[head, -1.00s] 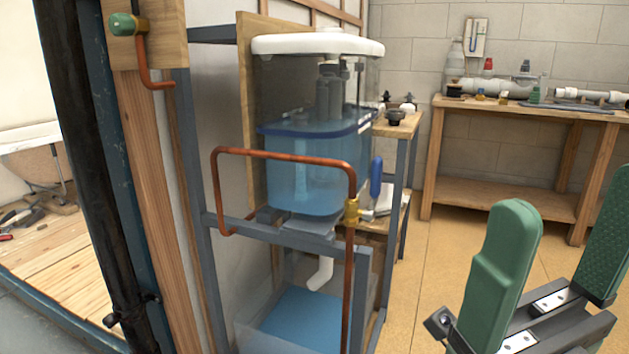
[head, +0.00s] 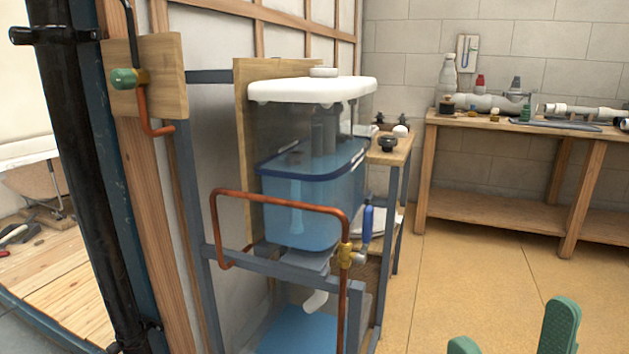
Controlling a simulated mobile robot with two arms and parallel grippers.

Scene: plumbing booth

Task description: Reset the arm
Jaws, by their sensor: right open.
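My right gripper (head: 512,340) shows at the bottom right edge in the head view. Only the tips of its two green fingers are in the picture, apart from each other, with nothing visible between them. It is in front of the tan floor and touches nothing that I can see. The rest of my right arm is out of the picture. My left gripper is not in view.
A clear water tank (head: 303,200) with a white lid stands in a grey metal frame (head: 190,170). A copper pipe (head: 285,200) and a blue-handled valve (head: 367,222) are in front of it. A wooden workbench (head: 500,208) with fittings stands behind. The floor (head: 450,280) between is clear.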

